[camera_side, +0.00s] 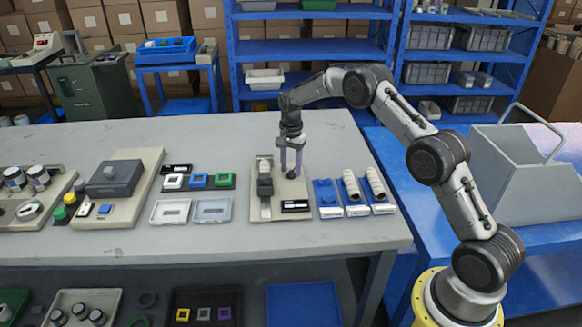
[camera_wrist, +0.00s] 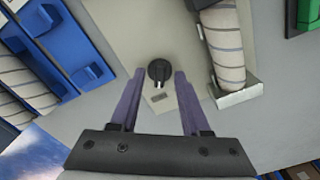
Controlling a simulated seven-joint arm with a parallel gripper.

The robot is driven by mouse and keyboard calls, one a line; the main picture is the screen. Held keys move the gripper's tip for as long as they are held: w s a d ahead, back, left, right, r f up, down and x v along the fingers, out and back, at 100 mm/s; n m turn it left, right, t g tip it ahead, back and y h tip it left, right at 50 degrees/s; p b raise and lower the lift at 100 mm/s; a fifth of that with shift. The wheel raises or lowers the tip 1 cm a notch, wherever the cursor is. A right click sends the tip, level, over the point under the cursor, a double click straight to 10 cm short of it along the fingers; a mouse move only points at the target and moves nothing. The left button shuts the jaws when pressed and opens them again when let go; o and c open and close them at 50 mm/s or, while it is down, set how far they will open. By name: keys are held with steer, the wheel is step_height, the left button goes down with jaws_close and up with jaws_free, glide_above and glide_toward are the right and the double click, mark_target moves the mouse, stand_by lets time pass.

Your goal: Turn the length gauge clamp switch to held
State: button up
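The clamp switch (camera_side: 291,174) is a small dark round knob on the right part of the beige length gauge base (camera_side: 280,208). My gripper (camera_side: 290,168) points down over the switch. Its purple fingers are apart and empty, and in the wrist view the gripper (camera_wrist: 159,72) has one fingertip on each side of the knob, with gaps. Finger height relative to the knob is unclear.
A wrapped roll (camera_wrist: 222,45) lies on the gauge beside the switch. Blue holders (camera_side: 327,192) with pale rolls (camera_side: 351,185) stand right of the gauge. A black label (camera_side: 295,206) sits at its front. The table front is clear.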

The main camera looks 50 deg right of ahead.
mark_target(290, 171)
step_height(290, 171, up, 14)
stand_by(0.7)
steer(key=shift+a+f, duration=0.1)
